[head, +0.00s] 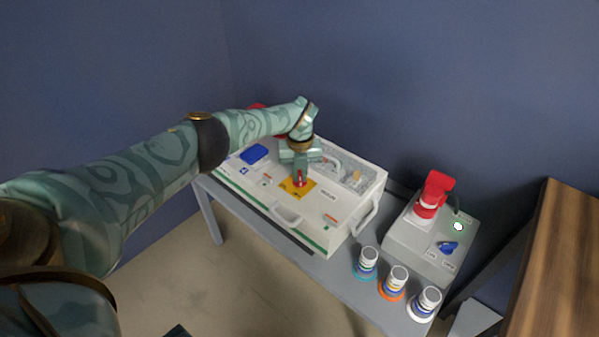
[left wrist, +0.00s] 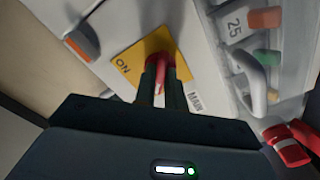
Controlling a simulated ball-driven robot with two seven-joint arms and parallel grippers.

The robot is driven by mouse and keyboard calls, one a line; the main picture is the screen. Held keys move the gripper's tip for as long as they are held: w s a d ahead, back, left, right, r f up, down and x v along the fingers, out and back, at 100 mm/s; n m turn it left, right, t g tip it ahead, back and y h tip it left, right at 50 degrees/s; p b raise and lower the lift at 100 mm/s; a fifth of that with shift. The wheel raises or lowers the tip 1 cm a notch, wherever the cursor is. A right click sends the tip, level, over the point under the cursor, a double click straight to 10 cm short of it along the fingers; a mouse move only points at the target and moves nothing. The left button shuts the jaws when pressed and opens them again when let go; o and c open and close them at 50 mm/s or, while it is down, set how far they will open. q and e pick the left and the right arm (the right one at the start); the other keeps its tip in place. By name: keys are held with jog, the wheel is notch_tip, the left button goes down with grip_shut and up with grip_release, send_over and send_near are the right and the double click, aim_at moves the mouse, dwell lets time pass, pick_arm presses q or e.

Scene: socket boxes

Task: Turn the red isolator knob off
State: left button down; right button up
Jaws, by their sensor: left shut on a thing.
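The red isolator knob (left wrist: 160,66) sits on a yellow plate (left wrist: 128,62) marked "ON" in the left wrist view. In the head view the knob (head: 299,180) and yellow plate (head: 291,192) are on top of the white box (head: 322,228). My left gripper (left wrist: 160,78) reaches down onto the knob, with its two fingers shut on either side of it. In the head view the left gripper (head: 300,174) partly covers the knob. A "MAIN" label lies beside the plate. The knob's exact angle is hard to tell. My right gripper is not in view.
A blue cover (head: 254,154) is on the white box's left part, with grey handles (head: 286,217) along its front. A grey box (head: 425,245) with a red plug (head: 432,194) and blue knob stands right. Several striped cylinders (head: 397,280) line the table's front edge. A wooden surface (head: 560,260) is far right.

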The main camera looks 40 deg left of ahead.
aim_at(300, 175)
pick_arm(q)
jog(key=shift+w, duration=0.1)
dwell(0.3)
jog(key=c, duration=1.5)
grip_release()
jog(key=shift+o, duration=0.2)
